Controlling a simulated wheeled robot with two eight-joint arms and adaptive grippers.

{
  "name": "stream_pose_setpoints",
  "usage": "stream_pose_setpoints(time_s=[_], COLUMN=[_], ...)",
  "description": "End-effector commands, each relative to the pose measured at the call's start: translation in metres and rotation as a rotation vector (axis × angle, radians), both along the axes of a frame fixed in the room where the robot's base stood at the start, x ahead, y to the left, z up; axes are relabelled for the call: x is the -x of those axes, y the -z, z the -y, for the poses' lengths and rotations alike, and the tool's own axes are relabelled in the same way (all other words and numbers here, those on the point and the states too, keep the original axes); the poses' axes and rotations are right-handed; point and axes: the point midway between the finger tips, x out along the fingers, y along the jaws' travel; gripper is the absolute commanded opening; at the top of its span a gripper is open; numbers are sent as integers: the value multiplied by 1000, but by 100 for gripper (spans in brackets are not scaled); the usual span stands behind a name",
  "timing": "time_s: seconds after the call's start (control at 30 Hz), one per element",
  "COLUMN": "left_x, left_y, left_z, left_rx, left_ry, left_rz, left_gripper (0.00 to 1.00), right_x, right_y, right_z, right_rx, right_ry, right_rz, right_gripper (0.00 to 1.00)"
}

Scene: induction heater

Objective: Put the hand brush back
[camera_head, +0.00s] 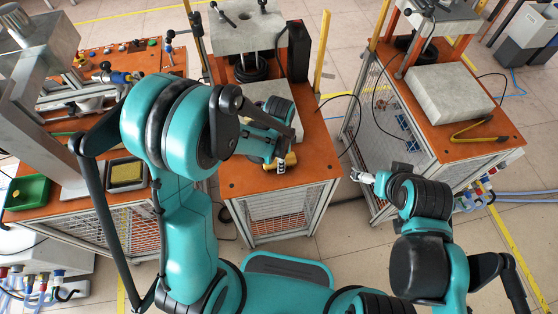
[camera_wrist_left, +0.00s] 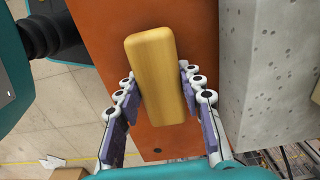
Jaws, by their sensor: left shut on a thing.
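The hand brush shows in the left wrist view as a pale wooden block (camera_wrist_left: 154,70) with rounded ends. My left gripper (camera_wrist_left: 160,82) is shut on it, one finger on each long side. Its bristles are not visible. In the head view, the brush's yellow-brown end (camera_head: 291,159) shows at my left gripper (camera_head: 280,166), over the orange top of the middle table. Part of the brush is hidden there by the gripper and arm. My right gripper (camera_head: 360,175) is in the gap between the middle and right tables, apart from the brush; its finger opening is too small to judge.
The middle table (camera_head: 258,184) has a bare orange front and a grey block (camera_head: 268,97) behind my left arm. The left table holds a dark tray with a yellow pad (camera_head: 126,173) and a green bin (camera_head: 28,190). A large grey block (camera_head: 449,94) sits on the right table.

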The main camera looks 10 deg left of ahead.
Motion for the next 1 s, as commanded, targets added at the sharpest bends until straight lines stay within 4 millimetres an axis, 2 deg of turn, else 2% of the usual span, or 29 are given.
stream_pose_setpoints(time_s=[0.27,0.3,0.37,0.67,0.77,0.87,1.0], left_x=[0,0,0,0,0,0,0], left_y=[3,3,2,1,-5,-21,-53], left_z=[0,0,0,0,0,0,0], left_rx=[0,0,0,0,0,0,0], left_ry=[0,0,0,0,0,0,0], left_rz=[0,0,0,0,0,0,0], left_gripper=[6,45,58,58,58,58,58], right_x=[0,0,0,0,0,0,0], right_y=[4,3,2,1,-4,-9,-20], right_z=[0,0,0,0,0,0,0], right_rx=[0,0,0,0,0,0,0], right_ry=[0,0,0,0,0,0,0], right_rz=[0,0,0,0,0,0,0], right_gripper=[100,100,100,100,100,100,100])
